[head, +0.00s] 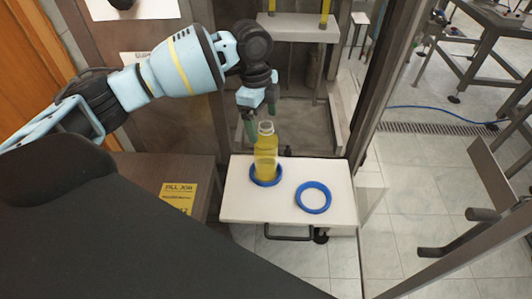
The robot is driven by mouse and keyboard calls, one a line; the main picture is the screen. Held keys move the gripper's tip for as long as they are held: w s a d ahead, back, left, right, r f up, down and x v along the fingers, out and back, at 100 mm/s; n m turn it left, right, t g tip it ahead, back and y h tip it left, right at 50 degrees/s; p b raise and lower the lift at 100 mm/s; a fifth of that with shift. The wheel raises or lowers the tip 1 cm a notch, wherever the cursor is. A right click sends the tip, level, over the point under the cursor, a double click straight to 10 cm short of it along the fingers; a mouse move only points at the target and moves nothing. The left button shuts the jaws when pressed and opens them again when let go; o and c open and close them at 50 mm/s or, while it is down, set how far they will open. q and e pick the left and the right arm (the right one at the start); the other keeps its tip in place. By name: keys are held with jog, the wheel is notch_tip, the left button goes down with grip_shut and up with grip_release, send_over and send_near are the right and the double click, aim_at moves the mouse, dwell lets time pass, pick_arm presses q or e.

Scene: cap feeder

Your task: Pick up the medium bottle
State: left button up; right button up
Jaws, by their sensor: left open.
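The bottle (266,158), clear with yellow liquid, stands upright in a blue ring (265,181) on a white platform (240,208). It is the only bottle in view, so I cannot compare its size with others. My left gripper (260,124) reaches in from the upper left. Its green fingers point down, open, close to the bottle's neck. I cannot tell whether they touch it or stand behind it. My right gripper is not in view.
A second blue ring (313,211) lies empty on the platform's right half. A yellow sign (178,196) lies on the brown surface at left. A dark frame post (385,80) stands right of the platform. A white shelf (299,33) is behind.

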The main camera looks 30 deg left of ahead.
aim_at(266, 139)
pick_arm(q)
jog(key=shift+w+d+f, duration=0.1)
jog(key=shift+d+f, duration=0.1)
jog(key=shift+f, duration=1.6)
jog(key=shift+w+d+f, duration=0.1)
jog(key=shift+d+f, duration=0.1)
jog(key=shift+f, duration=1.55)
jog(key=shift+r, duration=0.1)
grip_shut()
